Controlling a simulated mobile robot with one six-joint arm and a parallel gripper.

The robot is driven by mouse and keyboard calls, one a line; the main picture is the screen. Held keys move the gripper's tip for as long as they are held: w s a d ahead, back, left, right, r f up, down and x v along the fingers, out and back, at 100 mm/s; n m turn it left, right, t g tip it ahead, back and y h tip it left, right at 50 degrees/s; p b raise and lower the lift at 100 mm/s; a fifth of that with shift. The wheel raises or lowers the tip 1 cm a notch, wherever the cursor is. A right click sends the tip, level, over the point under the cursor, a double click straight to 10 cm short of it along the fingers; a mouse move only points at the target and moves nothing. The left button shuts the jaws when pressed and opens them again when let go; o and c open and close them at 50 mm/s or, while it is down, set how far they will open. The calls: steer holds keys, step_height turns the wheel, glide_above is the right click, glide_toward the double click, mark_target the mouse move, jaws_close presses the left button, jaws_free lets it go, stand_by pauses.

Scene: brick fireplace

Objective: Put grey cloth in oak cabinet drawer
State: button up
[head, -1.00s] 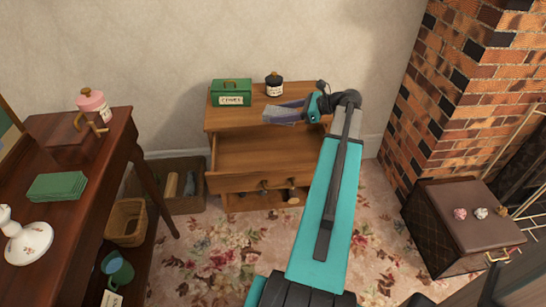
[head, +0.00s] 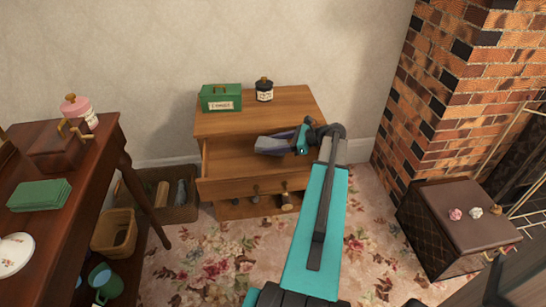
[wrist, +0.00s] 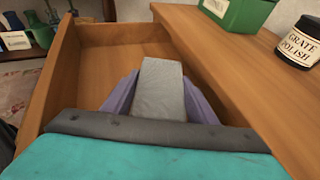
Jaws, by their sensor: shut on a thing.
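My gripper (head: 275,145) is shut on the grey cloth (wrist: 160,88), which shows as a folded grey strip between the purple fingers in the wrist view. In the head view the cloth (head: 262,143) is small at the fingertips. The oak cabinet (head: 254,122) stands against the wall with its top drawer (head: 225,187) pulled open. My gripper is over the open drawer, close to the cabinet's top edge. In the wrist view the drawer's bare wooden floor (wrist: 125,55) lies beyond the cloth. I cannot tell whether the cloth touches the drawer.
A green tin (head: 221,98) and a grate polish jar (head: 264,90) stand on the cabinet top. A dark wood table (head: 75,200) is at the left, with a wicker basket (head: 114,233) below it. A brown box (head: 455,228) stands by the brick fireplace (head: 450,90) at right.

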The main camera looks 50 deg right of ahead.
mark_target(274, 160)
steer(key=shift+f, duration=0.7)
steer(key=shift+f+b, duration=0.5)
steer(key=shift+f, duration=1.45)
steer(key=shift+f, duration=0.1)
steer(key=o, duration=1)
steer(key=shift+s+d+r, duration=0.15)
steer(key=shift+s+r, duration=0.15)
steer(key=p+v, duration=0.2)
steer(key=v, duration=0.9)
steer(key=shift+s+r, duration=0.1)
steer(key=shift+s, duration=0.05)
